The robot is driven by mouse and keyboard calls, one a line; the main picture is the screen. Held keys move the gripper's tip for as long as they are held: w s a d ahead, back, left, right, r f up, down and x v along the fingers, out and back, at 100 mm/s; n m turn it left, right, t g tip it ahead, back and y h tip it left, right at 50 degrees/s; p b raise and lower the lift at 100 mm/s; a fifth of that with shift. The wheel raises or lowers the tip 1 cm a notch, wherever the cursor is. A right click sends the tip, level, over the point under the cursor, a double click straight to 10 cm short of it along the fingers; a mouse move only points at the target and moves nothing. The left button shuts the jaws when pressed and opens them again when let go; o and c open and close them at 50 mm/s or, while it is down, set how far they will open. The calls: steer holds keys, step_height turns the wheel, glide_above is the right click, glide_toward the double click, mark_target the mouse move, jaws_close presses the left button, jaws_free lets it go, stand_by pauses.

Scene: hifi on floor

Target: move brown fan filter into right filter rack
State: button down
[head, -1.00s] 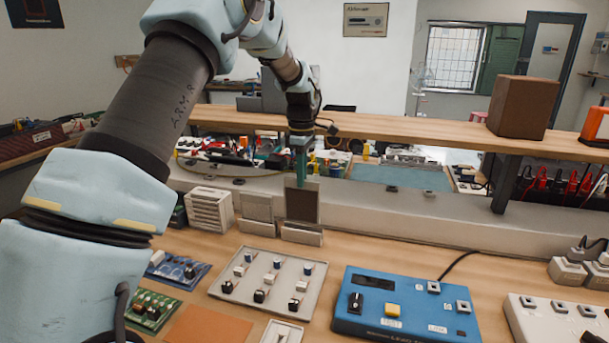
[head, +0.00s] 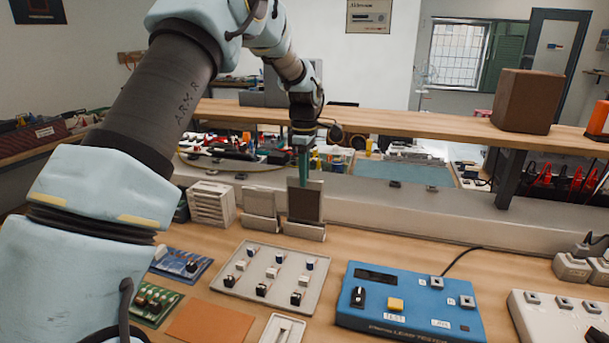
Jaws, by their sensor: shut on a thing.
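My gripper (head: 303,172) points down at the back of the bench and is shut on the top edge of the brown fan filter (head: 304,204). The filter is a dark brown panel with a light frame, held upright. Its lower edge is at the right filter rack (head: 304,231), a low pale holder; I cannot tell how deep it sits in the slot. The left rack (head: 260,224) stands just to the left and holds a lighter grey-beige filter (head: 259,201).
A stack of white slatted filters (head: 211,204) stands left of the racks. In front lie a tray of switches (head: 270,301), a blue tester box (head: 408,304) and circuit boards (head: 181,265). A wooden shelf (head: 420,125) with a brown box (head: 524,101) runs behind.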

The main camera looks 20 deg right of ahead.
mark_target(304, 190)
steer(key=shift+f, duration=0.15)
stand_by(0.3)
steer(key=shift+f+b, duration=1.15)
steer(key=shift+f, duration=1.1)
steer(key=c, duration=0.8)
jaws_free()
steer(key=shift+o, duration=0.5)
steer(key=o, duration=0.4)
